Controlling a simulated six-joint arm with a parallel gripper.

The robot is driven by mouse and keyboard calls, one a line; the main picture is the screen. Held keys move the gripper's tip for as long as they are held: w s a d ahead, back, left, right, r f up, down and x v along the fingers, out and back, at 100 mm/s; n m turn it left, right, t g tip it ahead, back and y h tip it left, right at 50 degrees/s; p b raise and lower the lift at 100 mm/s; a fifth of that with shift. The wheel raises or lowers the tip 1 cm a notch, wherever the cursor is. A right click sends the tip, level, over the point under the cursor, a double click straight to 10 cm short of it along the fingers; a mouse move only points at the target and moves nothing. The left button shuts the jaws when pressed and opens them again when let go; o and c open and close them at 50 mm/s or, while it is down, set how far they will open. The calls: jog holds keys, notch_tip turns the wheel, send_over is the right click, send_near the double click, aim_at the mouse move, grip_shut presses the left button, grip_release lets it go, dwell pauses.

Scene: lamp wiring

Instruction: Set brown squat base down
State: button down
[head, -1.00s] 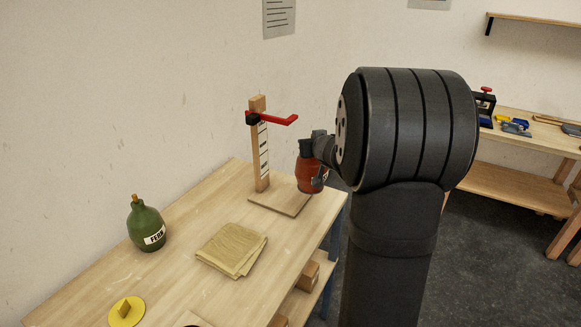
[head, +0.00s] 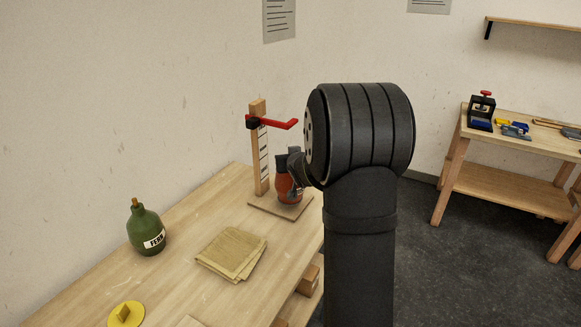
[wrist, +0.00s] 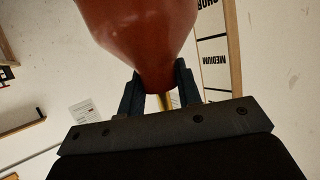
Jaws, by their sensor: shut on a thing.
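The brown squat base (head: 284,189) is a reddish-brown round body with a narrow neck. My gripper (head: 283,166) is shut on its neck. The base appears upright over the wooden foot board (head: 269,208) of the measuring stand, close beside its post; I cannot tell whether its bottom touches the board. In the wrist view, the base (wrist: 140,32) fills the upper middle, with its narrow end between my gripper's dark fingers (wrist: 157,90). The post's scale (wrist: 217,55), marked MEDIUM, shows just to the right.
The stand's red arm (head: 278,123) juts out above the base. A green jug labelled FERN (head: 146,228), a folded tan cloth (head: 231,253) and a yellow disc (head: 126,314) lie on the workbench (head: 185,228). Bare table separates them. Another bench (head: 515,170) stands right.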

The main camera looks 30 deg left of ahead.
jog(key=shift+f, duration=1.3)
jog(key=c, duration=1)
grip_release()
jog(key=shift+f, duration=0.25)
jog(key=shift+c, duration=0.2)
jog(key=shift+r, duration=0.1)
jog(key=shift+s+d+r, duration=0.1)
jog(key=shift+d+r, duration=0.05)
jog(key=v, duration=1.1)
jog(key=shift+s+d, duration=0.2)
jog(key=shift+s, duration=0.05)
jog(key=shift+r, duration=0.15)
